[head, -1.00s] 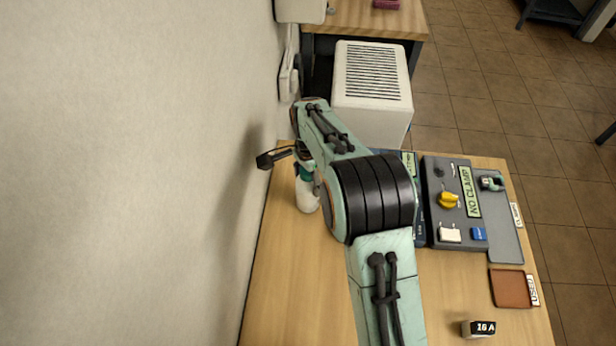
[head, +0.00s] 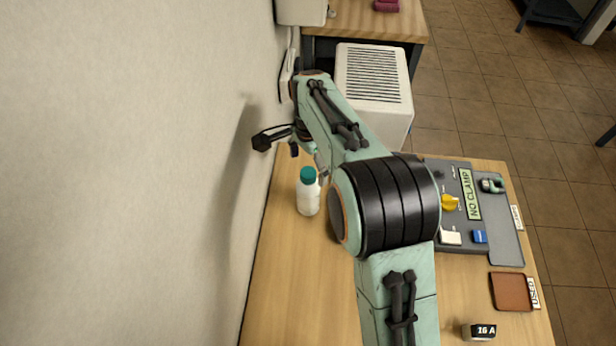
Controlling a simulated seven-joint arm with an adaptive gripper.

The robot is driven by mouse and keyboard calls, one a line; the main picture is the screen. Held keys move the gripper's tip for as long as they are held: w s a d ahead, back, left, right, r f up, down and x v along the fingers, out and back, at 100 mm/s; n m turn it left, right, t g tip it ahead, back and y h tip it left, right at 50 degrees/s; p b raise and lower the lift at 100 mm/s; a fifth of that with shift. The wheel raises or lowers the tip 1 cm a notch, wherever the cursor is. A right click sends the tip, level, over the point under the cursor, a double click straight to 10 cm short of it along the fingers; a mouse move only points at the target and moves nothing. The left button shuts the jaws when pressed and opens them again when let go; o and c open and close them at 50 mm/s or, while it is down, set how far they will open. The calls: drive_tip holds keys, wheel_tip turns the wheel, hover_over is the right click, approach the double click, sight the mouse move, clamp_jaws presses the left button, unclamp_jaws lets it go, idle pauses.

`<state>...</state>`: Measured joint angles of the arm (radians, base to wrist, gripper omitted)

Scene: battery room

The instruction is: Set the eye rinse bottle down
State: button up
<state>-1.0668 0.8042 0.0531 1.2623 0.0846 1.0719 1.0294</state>
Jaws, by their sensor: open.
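The eye rinse bottle (head: 308,197), white with a green cap, stands upright on the wooden table (head: 290,285), close to the wall on the left. My gripper (head: 294,150) is open and empty, above and behind the bottle and apart from it. Part of the gripper is hidden behind my arm.
The grey board (head: 450,238) marked NO CLAMP, with a yellow item (head: 449,203) on it, lies right of my arm. A brown tray (head: 511,291) and a black block (head: 478,331) marked 16 A are at the right. The wall (head: 130,180) is close on the left. A white vented box (head: 373,85) stands behind the table.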

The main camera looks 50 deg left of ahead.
wheel_tip(320, 180, up, 6)
drive_tip(key=shift+w+d+r, duration=0.15)
drive_tip(key=shift+d, duration=0.05)
drive_tip(key=w+d+r, duration=0.3)
drive_tip(key=d+r, duration=0.1)
drive_tip(key=d, duration=0.7)
drive_tip(key=w+d+r, duration=0.2)
drive_tip(key=d+r, duration=0.1)
drive_tip(key=d, duration=0.9)
drive_tip(key=s+d+f+n, duration=0.1)
drive_tip(key=s+d+f, duration=0.2)
drive_tip(key=s+d, duration=1.2)
drive_tip(key=d, duration=0.2)
drive_tip(key=shift+d+f+y, duration=0.2)
drive_tip(key=shift+d+y, duration=0.15)
drive_tip(key=shift+y, duration=0.05)
